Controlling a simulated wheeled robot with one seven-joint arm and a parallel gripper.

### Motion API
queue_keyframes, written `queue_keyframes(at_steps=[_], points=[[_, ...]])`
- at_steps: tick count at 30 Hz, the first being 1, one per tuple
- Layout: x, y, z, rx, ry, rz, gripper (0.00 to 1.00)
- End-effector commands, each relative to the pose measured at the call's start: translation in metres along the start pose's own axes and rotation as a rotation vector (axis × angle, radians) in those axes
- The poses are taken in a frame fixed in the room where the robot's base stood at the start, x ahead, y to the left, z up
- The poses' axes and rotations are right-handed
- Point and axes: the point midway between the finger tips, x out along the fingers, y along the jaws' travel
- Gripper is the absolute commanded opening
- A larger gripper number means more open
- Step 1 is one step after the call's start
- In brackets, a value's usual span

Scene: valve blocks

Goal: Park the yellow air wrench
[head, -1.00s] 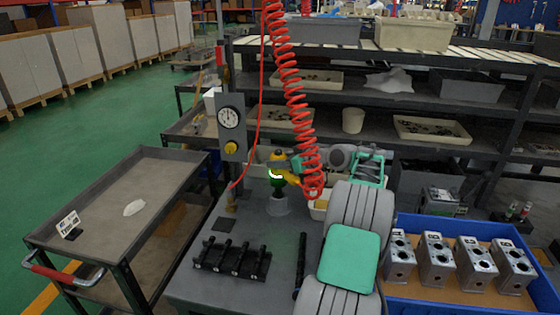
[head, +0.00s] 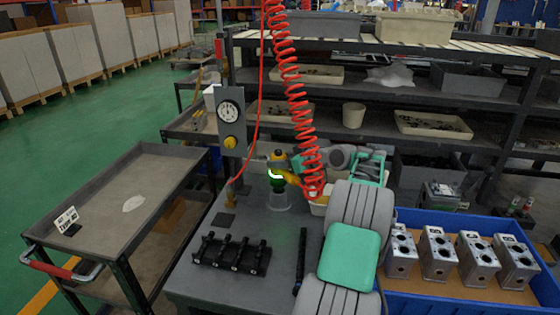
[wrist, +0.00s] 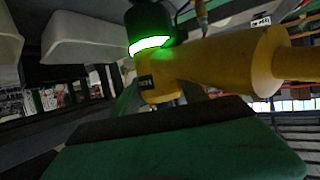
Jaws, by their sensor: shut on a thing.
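The yellow air wrench (head: 277,158) is upright in the head view, with a dark green lower part and a lit white-green ring. It stands at a light grey round cup (head: 278,201) on the grey bench; I cannot tell whether it is seated in it. My gripper (head: 294,170) is at the wrench's right side, shut on it. In the wrist view the wrench's yellow body (wrist: 215,65) runs across the picture above a green finger pad. The far finger is mostly hidden. A red coiled hose (head: 296,95) hangs down beside the wrench.
A black rack (head: 232,254) and a black bar (head: 301,258) lie on the bench. A gauge post (head: 230,130) stands behind left. A blue tray (head: 400,282) with several metal valve blocks (head: 438,254) is at right. A grey cart (head: 140,185) is at left.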

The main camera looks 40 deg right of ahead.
Motion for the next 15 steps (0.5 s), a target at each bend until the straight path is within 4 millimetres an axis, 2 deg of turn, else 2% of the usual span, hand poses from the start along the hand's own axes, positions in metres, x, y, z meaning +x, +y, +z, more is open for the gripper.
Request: queue_keyframes(at_steps=[15], points=[[0.0032, 0.0004, 0.0062, -0.007, 0.006, 0.002, 0.00]])
